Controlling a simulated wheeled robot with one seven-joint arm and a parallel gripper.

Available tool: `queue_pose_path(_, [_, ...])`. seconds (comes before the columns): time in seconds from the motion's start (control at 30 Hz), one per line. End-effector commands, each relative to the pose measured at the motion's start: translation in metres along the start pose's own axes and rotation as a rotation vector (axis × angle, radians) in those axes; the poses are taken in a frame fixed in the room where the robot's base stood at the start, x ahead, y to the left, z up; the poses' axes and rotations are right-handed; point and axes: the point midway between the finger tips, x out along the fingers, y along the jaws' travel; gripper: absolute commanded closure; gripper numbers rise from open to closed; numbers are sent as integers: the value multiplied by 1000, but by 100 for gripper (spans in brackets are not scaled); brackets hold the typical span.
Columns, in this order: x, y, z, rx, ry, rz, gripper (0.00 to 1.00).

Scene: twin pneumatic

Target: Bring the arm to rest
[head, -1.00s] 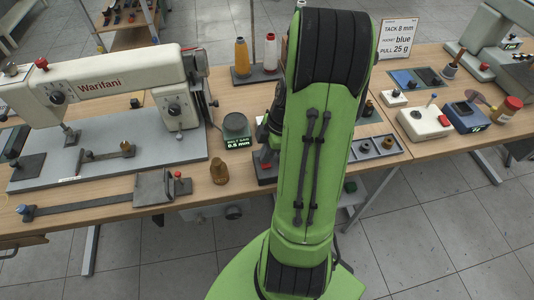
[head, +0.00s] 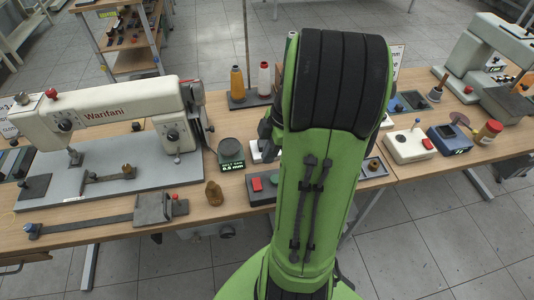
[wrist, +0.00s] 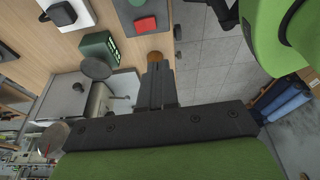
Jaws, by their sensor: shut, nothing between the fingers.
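My arm (head: 317,190) is green with black bands and rises in front of the table in the head view, hiding the table's middle. My gripper's fingers are hidden behind the arm there. In the wrist view my gripper (wrist: 157,68) shows as dark fingers held together, with nothing between them. A brass-coloured knobbed piece (wrist: 158,57) appears just past the fingertips; I cannot tell the distance between them. The same piece stands on the table in the head view (head: 214,193).
The wooden table (head: 110,220) carries a white Warifani sewing machine (head: 100,115) at left, a dark green display unit (head: 231,153), thread spools (head: 237,82), and a white joystick box (head: 408,145) at right. Tiled floor (head: 420,245) is open in front.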

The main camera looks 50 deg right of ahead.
Motion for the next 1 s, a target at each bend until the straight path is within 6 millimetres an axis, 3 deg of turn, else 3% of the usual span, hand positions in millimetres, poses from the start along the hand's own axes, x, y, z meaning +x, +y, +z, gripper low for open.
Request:
queue_pose_path(0.43, [0,0,-1,2,-2,1,100])
queue_pose_path(0.57, [-15,-10,-36,84,-48,38,100])
queue_pose_path(0.7, [-47,-55,-105,339,-90,178,100])
queue_pose_path(0.8, [-64,-96,-135,551,-36,290,100])
queue_pose_path(0.9, [-76,-130,-147,737,63,361,100])
queue_pose_path(1.0, [-81,-149,-149,865,147,385,100])
